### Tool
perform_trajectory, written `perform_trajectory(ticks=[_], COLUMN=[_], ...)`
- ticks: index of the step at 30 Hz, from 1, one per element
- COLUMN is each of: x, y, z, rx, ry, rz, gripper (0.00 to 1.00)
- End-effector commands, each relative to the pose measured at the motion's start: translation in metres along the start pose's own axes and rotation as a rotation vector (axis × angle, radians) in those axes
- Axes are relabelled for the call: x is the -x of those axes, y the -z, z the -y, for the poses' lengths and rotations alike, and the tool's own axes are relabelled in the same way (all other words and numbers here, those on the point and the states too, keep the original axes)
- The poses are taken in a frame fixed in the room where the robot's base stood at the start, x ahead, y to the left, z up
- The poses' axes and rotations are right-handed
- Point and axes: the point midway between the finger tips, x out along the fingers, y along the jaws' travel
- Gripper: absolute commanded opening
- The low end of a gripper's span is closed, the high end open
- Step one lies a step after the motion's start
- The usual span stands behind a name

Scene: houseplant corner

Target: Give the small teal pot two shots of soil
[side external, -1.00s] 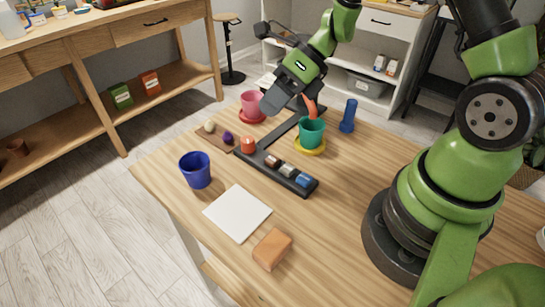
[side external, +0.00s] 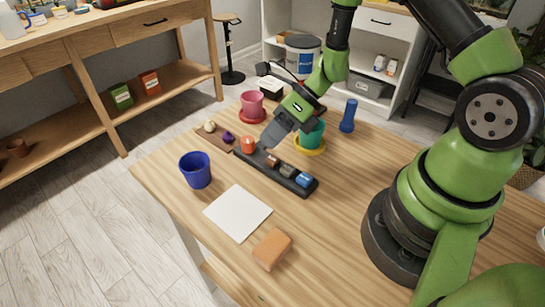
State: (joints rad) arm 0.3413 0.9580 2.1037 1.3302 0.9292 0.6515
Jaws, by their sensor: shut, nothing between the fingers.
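The teal pot (side external: 316,136) stands upright on a yellow saucer (side external: 312,151), partly hidden behind my gripper. Whether it holds soil cannot be seen. My gripper (side external: 268,146) is shut and empty. It points down and left, with its tips over the dark bar (side external: 262,169), close to a small brown-topped block on it. I cannot tell whether the tips touch it. The bar also carries an orange-red round piece (side external: 248,145), a grey-green block (side external: 288,171) and a blue block (side external: 304,180). The bar's back arm is hidden behind my gripper.
A pink pot (side external: 252,102) on a red saucer (side external: 251,117) stands at the back. A dark blue pot (side external: 195,170), white square (side external: 237,212) and orange-brown block (side external: 272,248) lie nearer. A blue cylinder (side external: 348,115) stands right. A small board holds a white and a purple ball.

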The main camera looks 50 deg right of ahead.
Motion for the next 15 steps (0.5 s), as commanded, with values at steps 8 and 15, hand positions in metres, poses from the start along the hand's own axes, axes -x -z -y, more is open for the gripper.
perform_trajectory(ticks=[8,15], x=[-0.0095,-0.0096], y=[0.0072,0.0072], z=[0.0069,0.0069], rx=[-0.001,0.000], ry=[0.001,0.001], rz=[0.000,0.000], gripper=[0.00,0.00])
